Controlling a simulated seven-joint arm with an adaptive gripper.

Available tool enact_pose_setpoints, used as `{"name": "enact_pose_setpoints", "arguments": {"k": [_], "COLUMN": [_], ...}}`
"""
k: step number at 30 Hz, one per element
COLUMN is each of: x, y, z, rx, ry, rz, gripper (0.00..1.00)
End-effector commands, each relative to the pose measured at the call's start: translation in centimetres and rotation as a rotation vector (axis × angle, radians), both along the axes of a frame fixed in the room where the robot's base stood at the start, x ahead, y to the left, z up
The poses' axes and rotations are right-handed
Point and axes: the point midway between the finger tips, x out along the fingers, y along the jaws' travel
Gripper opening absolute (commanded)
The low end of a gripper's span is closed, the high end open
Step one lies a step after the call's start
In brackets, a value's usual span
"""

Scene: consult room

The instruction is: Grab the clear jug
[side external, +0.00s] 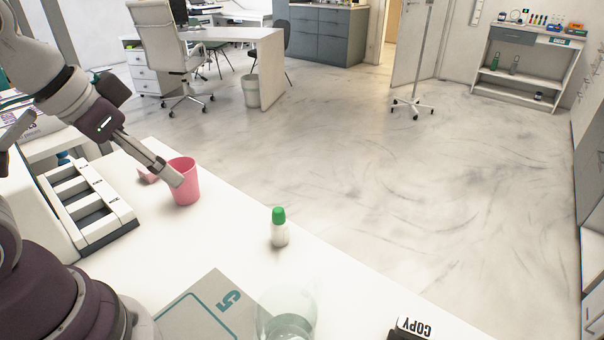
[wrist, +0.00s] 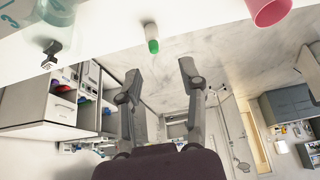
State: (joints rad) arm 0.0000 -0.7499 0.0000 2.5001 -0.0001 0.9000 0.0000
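The clear jug (side external: 287,308) stands on the white table near the bottom edge of the side view, partly cut off. In the wrist view, where the scene looks upside down, the clear jug (wrist: 58,10) is cut off at the top left. My gripper (side external: 173,178) is up by the pink cup (side external: 186,182) in the side view, well away from the jug. In the wrist view my gripper (wrist: 159,75) has its two fingers spread with nothing between them.
A white bottle with a green cap (side external: 280,228) stands between cup and jug. A COPY stamp (side external: 411,328) is right of the jug. A grey book (side external: 205,312) lies left of it. A white rack (side external: 88,205) stands at left. The table's far edge drops to open floor.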

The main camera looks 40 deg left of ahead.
Motion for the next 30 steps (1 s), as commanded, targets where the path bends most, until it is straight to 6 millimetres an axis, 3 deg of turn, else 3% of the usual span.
{"name": "enact_pose_setpoints", "arguments": {"k": [7, 11, 20, 23, 30], "x": [0.0, 0.0, 0.2, 0.9, 3.0], "y": [0.0, 0.0, -0.1, -0.3, -1.6], "z": [0.0, 0.0, -0.3, -1.5, -7.7], "rx": [0.0, 0.0, -0.01, -0.061, -0.388], "ry": [0.0, 0.0, 0.022, 0.119, 0.503], "rz": [0.0, 0.0, 0.014, 0.073, 0.36], "gripper": [0.39, 0.25, 0.25, 0.25, 0.25]}}
